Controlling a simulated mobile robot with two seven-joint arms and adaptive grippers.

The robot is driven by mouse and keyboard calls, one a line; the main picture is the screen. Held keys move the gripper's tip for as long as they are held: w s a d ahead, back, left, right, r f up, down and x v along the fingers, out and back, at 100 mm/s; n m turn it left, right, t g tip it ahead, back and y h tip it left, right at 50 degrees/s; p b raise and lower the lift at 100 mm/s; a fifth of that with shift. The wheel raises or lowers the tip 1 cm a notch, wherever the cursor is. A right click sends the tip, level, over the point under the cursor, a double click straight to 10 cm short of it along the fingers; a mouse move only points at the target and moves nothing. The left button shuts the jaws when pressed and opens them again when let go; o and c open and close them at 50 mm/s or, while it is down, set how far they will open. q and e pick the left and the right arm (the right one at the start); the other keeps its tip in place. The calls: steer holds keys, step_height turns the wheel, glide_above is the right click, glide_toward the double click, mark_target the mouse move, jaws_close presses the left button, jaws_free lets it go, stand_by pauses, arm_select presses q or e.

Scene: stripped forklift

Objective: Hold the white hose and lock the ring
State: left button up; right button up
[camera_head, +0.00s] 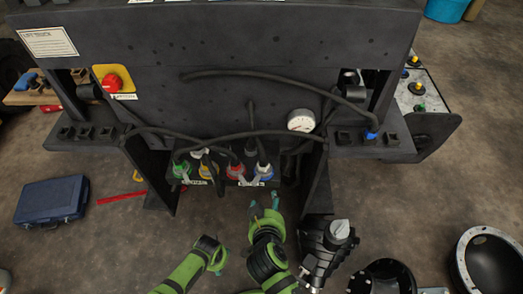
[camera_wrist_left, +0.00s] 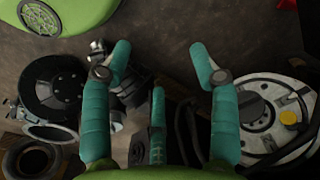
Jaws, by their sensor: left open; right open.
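My left gripper (camera_head: 221,260) is lower left, away from the hoses. In the left wrist view its teal fingers (camera_wrist_left: 160,62) are spread and empty.
A pressure gauge (camera_head: 301,121) and loose black hoses (camera_head: 275,84) lie across the dark forklift panel (camera_head: 230,45). Dark side plates flank the hose block. A blue case (camera_head: 52,200) and a red bar (camera_head: 120,196) lie on the floor at left. Black round parts (camera_head: 490,262) stand at lower right.

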arm_select(q)
steer(key=w+d+r, duration=0.3)
steer(key=w+r, duration=0.5)
steer(key=n+t, duration=0.3)
glide_toward(263, 161)
steer(key=shift+t+h, duration=0.3)
steer(key=x, duration=1.1)
steer(key=shift+s+a+f, duration=0.15)
steer(key=shift+a+f, duration=0.05)
steer(key=shift+f, duration=0.25)
steer(key=shift+c, duration=0.4)
jaws_close()
steer(key=shift+o, duration=1)
jaws_free()
